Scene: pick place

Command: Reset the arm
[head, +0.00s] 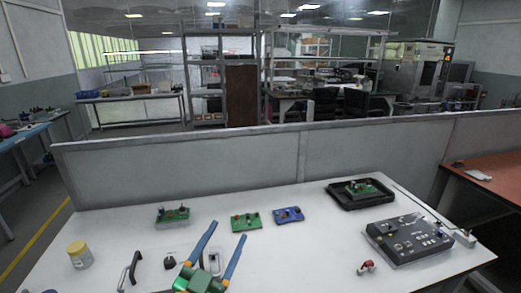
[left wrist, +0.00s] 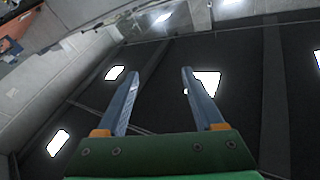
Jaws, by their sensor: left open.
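My left gripper (head: 220,243) comes in at the bottom middle of the head view, with blue fingers and a green body, above the near part of the white table (head: 310,235). Its fingers are spread apart with nothing between them. In the left wrist view the open fingers (left wrist: 158,80) point at the dark ceiling with bright lights. My right gripper is in neither view.
On the table stand green circuit boards (head: 246,221), a blue board (head: 289,214), a black tray (head: 345,196) holding a board, a dark control box (head: 408,240) and a yellow-lidded jar (head: 79,255). A grey partition (head: 250,165) runs behind.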

